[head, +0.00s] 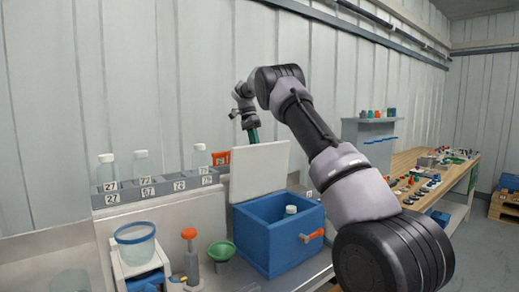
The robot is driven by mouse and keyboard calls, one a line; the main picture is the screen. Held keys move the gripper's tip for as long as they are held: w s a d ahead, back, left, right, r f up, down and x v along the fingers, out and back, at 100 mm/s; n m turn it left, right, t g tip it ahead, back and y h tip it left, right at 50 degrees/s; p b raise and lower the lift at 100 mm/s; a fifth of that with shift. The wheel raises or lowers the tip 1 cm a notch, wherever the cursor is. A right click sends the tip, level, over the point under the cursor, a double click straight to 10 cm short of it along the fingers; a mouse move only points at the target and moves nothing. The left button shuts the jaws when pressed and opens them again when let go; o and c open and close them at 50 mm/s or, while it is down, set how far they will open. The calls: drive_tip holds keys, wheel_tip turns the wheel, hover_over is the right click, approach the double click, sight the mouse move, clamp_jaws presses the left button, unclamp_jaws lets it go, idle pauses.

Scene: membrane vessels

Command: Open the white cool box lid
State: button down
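The cool box (270,245) is blue and stands on the bench, with an orange latch (313,235) on its front. Its white lid (259,170) stands raised at the back of the box, so the box is open. A capped bottle (290,211) shows inside. My arm reaches over from the right, and my gripper (252,133) points down at the lid's top edge. A teal part shows there, and its lower end is hidden behind the lid. I cannot tell whether the gripper touches the lid or whether its fingers are open.
A numbered grey rack (155,189) with clear bottles is behind at left. A blue-rimmed tub (135,245), an orange-topped item (190,255) and a green funnel (221,251) stand left of the box. A wooden bench (455,178) with small parts is at right.

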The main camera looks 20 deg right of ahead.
drive_tip(key=shift+w+a+f, duration=0.15)
drive_tip(key=shift+w+f, duration=0.05)
drive_tip(key=shift+f, duration=0.1)
drive_tip(key=c, duration=0.8)
unclamp_jaws()
drive_tip(key=shift+c, duration=0.2)
drive_tip(key=shift+r, duration=0.1)
